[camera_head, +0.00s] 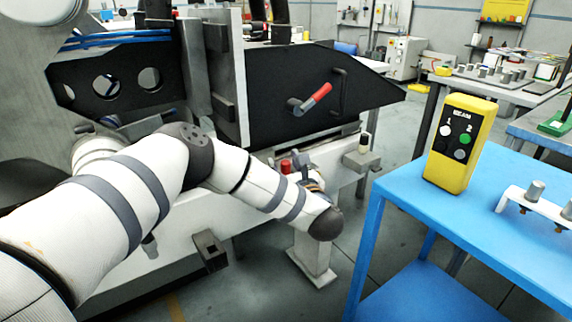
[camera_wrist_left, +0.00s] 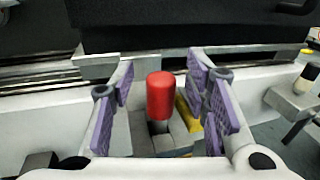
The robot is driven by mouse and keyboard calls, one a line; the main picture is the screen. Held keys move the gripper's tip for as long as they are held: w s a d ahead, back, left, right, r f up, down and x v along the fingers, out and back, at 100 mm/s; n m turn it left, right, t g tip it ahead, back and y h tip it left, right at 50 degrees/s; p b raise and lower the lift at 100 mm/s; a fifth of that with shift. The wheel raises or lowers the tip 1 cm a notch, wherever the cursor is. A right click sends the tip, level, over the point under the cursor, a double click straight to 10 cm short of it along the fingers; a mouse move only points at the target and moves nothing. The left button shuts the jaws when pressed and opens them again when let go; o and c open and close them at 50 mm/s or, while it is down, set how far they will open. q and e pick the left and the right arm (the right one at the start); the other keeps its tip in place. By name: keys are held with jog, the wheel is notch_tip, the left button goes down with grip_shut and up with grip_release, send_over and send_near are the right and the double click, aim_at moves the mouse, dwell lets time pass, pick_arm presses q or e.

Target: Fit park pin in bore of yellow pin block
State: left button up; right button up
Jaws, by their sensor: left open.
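The park pin (camera_wrist_left: 160,96) has a red cylindrical head on a short grey shank. In the left wrist view it stands upright between the purple-padded fingers of my left gripper (camera_wrist_left: 160,78), which is open, with gaps on both sides. Grey metal blocks (camera_wrist_left: 165,140) lie below the pin. The yellow pin block (camera_wrist_left: 187,112) shows just right of the pin, partly hidden by the right finger. Its bore cannot be seen. In the head view the red pin head (camera_head: 286,166) peeks out behind my left wrist, which mostly hides the gripper.
A black machine guard with a red-handled lever (camera_head: 312,98) stands behind the pin. A blue table (camera_head: 400,190) at the right carries a yellow control box (camera_head: 461,145) and a white rack (camera_head: 540,207).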

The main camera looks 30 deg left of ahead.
pick_arm(q)
jog(key=v, duration=1.2)
